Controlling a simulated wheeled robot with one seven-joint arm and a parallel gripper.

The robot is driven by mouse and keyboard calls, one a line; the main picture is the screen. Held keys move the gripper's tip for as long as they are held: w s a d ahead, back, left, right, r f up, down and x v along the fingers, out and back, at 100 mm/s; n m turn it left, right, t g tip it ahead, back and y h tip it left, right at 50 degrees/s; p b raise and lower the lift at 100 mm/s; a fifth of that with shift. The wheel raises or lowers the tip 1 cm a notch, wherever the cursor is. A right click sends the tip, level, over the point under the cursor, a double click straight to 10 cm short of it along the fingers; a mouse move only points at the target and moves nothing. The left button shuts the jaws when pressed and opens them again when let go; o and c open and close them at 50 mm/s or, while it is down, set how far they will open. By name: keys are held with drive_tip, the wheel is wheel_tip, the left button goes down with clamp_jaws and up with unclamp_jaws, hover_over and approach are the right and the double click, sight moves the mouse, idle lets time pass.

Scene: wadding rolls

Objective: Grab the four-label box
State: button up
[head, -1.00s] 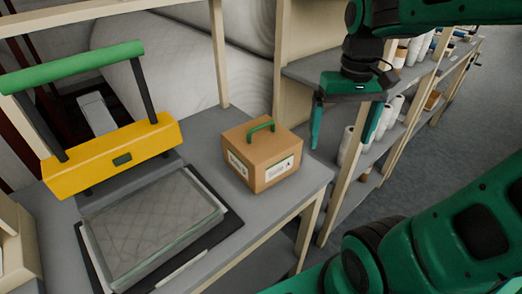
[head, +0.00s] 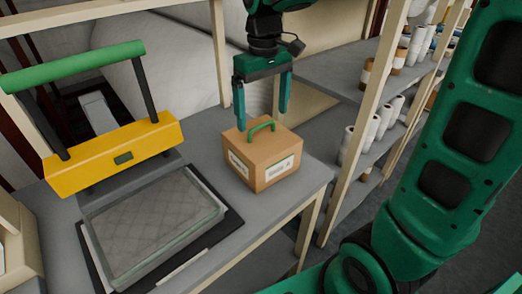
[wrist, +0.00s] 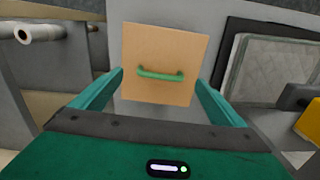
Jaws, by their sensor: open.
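A brown cardboard box (head: 261,157) stands upright on the grey table, with a green handle on its top. White labels show on its two visible sides; its far sides are hidden. My gripper (head: 262,120) is open and empty, pointing down above the back of the box, its fingertips near the height of the handle. In the wrist view the box top (wrist: 164,50) with its green handle (wrist: 160,74) lies ahead, between and beyond the two fingers.
A yellow press with a green bar (head: 115,155) stands to the left on the table. A clear-covered quilted pad on a black tray (head: 215,238) lies left of the box. Wooden shelves with white rolls (head: 372,130) stand to the right, with a post near the box.

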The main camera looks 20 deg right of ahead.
sight(261, 125)
drive_tip(key=f, duration=0.5)
drive_tip(key=shift+w+a, duration=0.1)
drive_tip(key=shift+w, duration=0.15)
drive_tip(key=shift+c, duration=0.3)
drive_tip(key=c, duration=1.9)
drive_tip(key=shift+r, duration=0.1)
